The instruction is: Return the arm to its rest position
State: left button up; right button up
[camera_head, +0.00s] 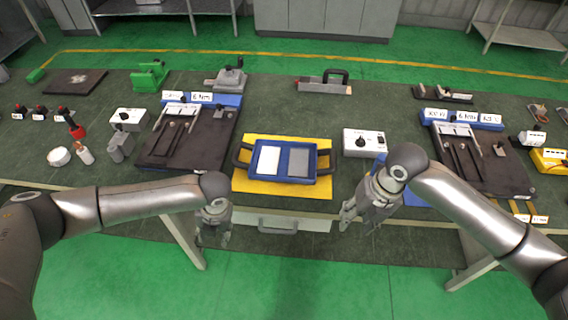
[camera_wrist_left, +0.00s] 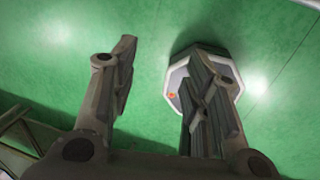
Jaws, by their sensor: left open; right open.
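My left gripper (camera_head: 213,236) hangs low at the front edge of the bench, left of the yellow mat. In the left wrist view the same gripper (camera_wrist_left: 165,85) has its two fingers spread with nothing between them. Green floor shows beyond them, and a grey octagonal thing with a pale rim (camera_wrist_left: 228,75) is partly hidden behind the right finger. My right gripper (camera_head: 362,222) is at the front edge right of the yellow mat, in front of a blue sheet. It looks empty; its fingers are small in the head view.
A blue tray (camera_head: 283,178) with a white and a grey panel sits on the yellow mat (camera_head: 268,188), between my grippers. A white dial box (camera_head: 365,143) stands right of it. Dark boards (camera_head: 160,158) with tools lie left and right. Green floor is open in front.

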jog(key=shift+d+r, duration=0.2)
jog(key=shift+r, duration=0.8)
jog(key=shift+w, duration=0.1)
